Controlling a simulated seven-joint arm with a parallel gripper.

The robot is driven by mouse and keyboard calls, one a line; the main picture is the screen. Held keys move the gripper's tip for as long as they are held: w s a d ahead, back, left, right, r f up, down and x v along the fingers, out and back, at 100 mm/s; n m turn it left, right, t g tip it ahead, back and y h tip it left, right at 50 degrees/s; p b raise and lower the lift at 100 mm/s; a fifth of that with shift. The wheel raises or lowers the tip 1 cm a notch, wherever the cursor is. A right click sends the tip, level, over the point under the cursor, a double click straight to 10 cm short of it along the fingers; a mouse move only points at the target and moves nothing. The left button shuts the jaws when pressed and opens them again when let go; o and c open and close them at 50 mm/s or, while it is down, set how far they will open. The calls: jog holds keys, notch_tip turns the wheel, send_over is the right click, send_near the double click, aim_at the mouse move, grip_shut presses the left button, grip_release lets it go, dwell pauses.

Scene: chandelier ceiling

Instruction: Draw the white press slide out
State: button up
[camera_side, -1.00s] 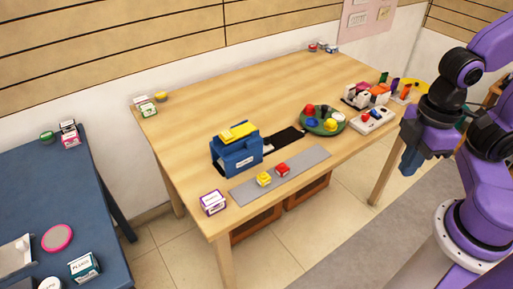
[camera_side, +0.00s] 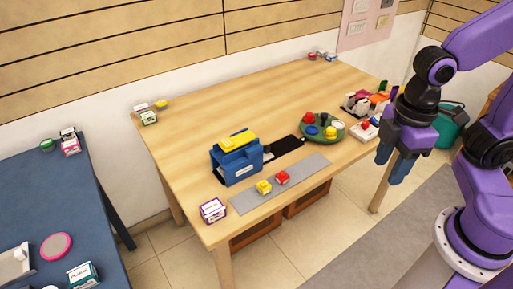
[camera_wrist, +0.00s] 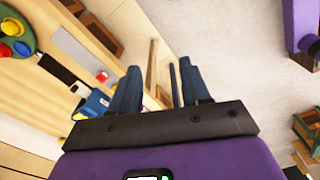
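The blue press (camera_side: 237,164) with a yellow top (camera_side: 238,142) stands upright on the wooden table. I cannot clearly pick out the white slide. In the wrist view the press (camera_wrist: 93,104) is partly hidden behind a finger. My gripper (camera_side: 392,164) hangs off the table's right front edge, well to the right of the press. In the wrist view its two dark blue fingers (camera_wrist: 160,88) are apart with nothing between them.
A grey strip (camera_side: 318,164) with a yellow and a red button (camera_side: 282,177) lies in front of the press. A green tray (camera_side: 345,131) of coloured pieces and a white button box (camera_side: 365,135) stand between press and gripper. The table's back is mostly clear.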

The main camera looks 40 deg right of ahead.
jog(key=w+a+n, duration=0.1)
jog(key=w+a, duration=0.4)
jog(key=w, duration=0.5)
jog(key=n, duration=0.4)
send_over(266, 146)
notch_tip(266, 146, down, 6)
notch_tip(266, 146, down, 17)
jog(key=shift+r, duration=0.15)
grip_shut()
